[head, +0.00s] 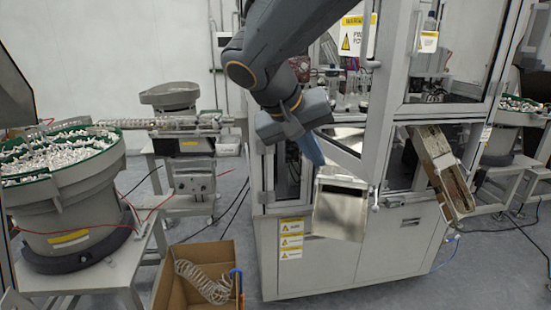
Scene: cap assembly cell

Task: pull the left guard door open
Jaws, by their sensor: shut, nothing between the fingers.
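The left guard door (380,110) is a clear panel in a pale metal frame, with a yellow warning sign (358,36) near its top. Its bottom rail runs slantwise toward me, so the door stands at an angle, partly open. A small handle (370,64) sits on its upright rail. My gripper (314,154) hangs to the left of that rail, fingers pointing down, shut and empty. Its blue fingertips are close to the slanted bottom rail; I cannot tell whether they touch. My arm hides the upper left of the door opening.
A metal chute (338,205) juts out below the gripper, and another chute (442,170) sticks out at right. The right guard door (448,105) looks closed. A bowl feeder (62,190) stands at left, and a cardboard box (195,275) lies on the floor.

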